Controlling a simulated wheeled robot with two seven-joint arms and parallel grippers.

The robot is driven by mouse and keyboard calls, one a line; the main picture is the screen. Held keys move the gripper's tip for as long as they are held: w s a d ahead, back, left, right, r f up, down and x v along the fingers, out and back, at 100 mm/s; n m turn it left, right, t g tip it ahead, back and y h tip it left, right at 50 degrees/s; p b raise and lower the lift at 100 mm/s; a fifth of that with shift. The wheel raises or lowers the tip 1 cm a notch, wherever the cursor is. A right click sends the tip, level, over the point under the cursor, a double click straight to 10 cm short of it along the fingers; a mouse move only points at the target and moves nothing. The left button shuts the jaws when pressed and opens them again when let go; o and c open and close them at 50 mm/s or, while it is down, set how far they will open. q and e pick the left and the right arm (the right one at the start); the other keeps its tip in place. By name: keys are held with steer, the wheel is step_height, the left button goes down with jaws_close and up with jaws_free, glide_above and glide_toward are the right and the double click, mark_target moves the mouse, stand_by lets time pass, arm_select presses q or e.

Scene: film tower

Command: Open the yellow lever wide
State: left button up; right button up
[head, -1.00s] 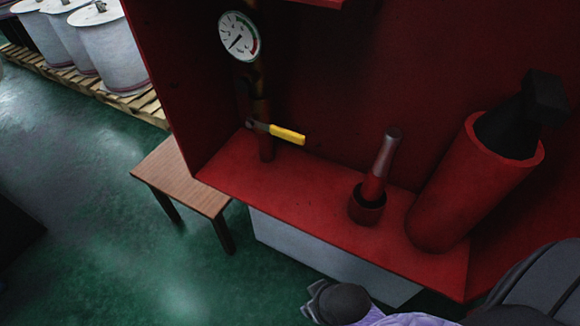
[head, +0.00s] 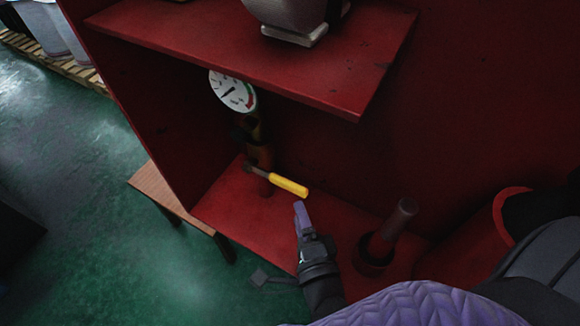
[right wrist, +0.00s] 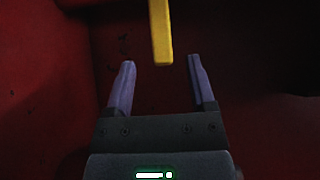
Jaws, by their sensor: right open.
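The yellow lever (head: 289,187) sticks out to the right from a vertical pipe (head: 260,157) with a round gauge (head: 233,92) above it, inside a red cabinet. My right gripper (head: 300,208) is just below and in front of the lever's free end, not touching it in the head view. In the right wrist view the yellow lever (right wrist: 161,35) comes down from the top, its end near the gap between the two purple fingers. The right gripper (right wrist: 162,80) is open and empty. My left gripper is not in view.
A red shelf (head: 250,55) hangs above the lever, with a grey object on it. A holder with a dark red cylinder (head: 396,222) stands right of my gripper, and a large red container (head: 510,208) further right. A wooden stool (head: 157,184) stands left.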

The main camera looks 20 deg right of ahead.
mark_target(291, 190)
steer(key=w, duration=0.5)
steer(key=w+d, duration=0.1)
steer(key=w, duration=0.1)
steer(key=shift+w, duration=0.35)
steer(key=shift+c, duration=0.3)
jaws_close()
stand_by(0.7)
